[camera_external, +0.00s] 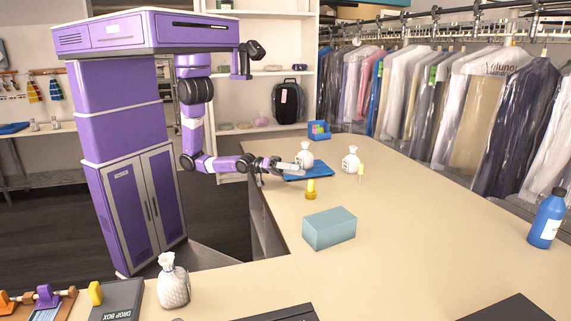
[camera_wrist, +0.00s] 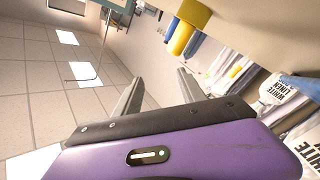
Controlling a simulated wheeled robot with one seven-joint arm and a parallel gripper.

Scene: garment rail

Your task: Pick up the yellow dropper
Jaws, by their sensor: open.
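A yellow, stubby upright object (camera_external: 311,187) with a darker yellow base stands on the counter in the external view. A yellow object near the top of the wrist view (camera_wrist: 187,28) looks like the same one. A smaller, thin yellow-topped item (camera_external: 360,171) stands further right. I cannot tell for certain which is the dropper. My gripper (camera_external: 297,171) is level, low over the counter's left edge, near the blue tray and left of the stubby yellow object. Its fingers (camera_wrist: 160,76) are spread and empty, apart from the yellow object.
A blue tray (camera_external: 316,174) lies by my gripper, with a tied white bag (camera_external: 304,154) at it. Another white bag (camera_external: 351,159) stands to the right. A teal box (camera_external: 329,229) sits nearer the camera. The counter right of the box is mostly clear.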

